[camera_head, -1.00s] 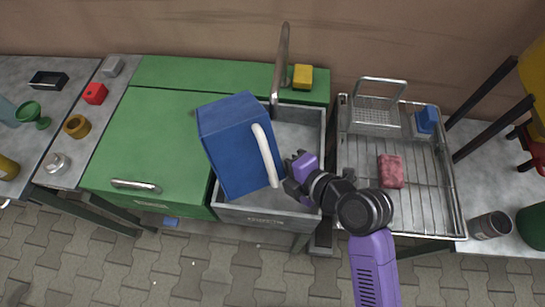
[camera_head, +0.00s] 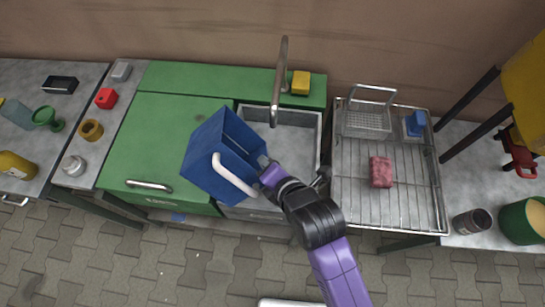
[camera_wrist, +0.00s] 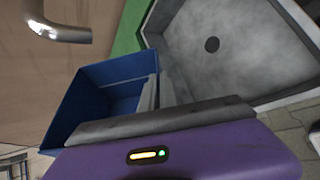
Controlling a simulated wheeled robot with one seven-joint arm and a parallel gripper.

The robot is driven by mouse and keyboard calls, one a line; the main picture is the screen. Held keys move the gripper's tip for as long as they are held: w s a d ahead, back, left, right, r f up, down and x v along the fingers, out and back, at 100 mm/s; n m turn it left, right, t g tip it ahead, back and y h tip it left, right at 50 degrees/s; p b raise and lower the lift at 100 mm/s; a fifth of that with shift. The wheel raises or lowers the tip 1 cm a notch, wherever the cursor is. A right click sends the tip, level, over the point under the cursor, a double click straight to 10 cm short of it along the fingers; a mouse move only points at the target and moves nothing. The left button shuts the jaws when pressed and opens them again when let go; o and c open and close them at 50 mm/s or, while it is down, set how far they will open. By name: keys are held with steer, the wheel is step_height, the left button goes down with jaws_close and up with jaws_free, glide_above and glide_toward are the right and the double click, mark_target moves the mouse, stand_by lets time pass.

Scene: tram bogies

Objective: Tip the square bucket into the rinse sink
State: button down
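The square bucket (camera_head: 228,150) is blue with a white handle (camera_head: 233,175). The rinse sink (camera_head: 295,145) is a grey basin right of the bucket.
A curved metal tap (camera_head: 281,75) and a yellow sponge (camera_head: 300,83) stand behind the sink. A wire draining rack (camera_head: 405,195) with a pink sponge (camera_head: 381,171) is right of it. The green worktop (camera_head: 165,125) is clear on the left.

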mark_target(233, 166)
steer(key=shift+a+n+t+h+p, duration=0.15)
steer(key=shift+n+t+h+p, duration=0.25)
steer(key=shift+n+h+p, duration=0.25)
steer(key=shift+s+a+f+n+t+h, duration=0.1)
steer(key=shift+s+a+n+t+h, duration=0.15)
steer(key=shift+n+t+h, duration=0.25)
steer(key=shift+s+a+r+n+t+h+p, duration=0.2)
steer(key=shift+a+r+n+h+p, duration=0.1)
steer(key=shift+a+r+p, duration=0.15)
steer(key=shift+s+a+r+n+t+h+p, duration=0.15)
steer(key=shift+s+a+r+n+h+p, duration=0.1)
steer(key=shift+a+r+h+p, duration=0.25)
steer(key=shift+s+a+r+n+t+h+p, duration=0.2)
steer(key=shift+a+r+p, duration=0.1)
steer(key=shift+a+p, duration=0.2)
steer(key=shift+s+a+r+n+t+h, duration=0.4)
steer(key=shift+a+r+n+t+h, duration=0.1)
steer(key=shift+a+n+h, duration=0.15)
steer(key=shift+s+a+f+n+t, duration=0.15)
steer(key=shift+s+a+n+t, duration=0.2)
steer(key=shift+a, duration=0.25)
steer(key=shift+h, duration=0.3)
steer(key=shift+r, duration=2.45)
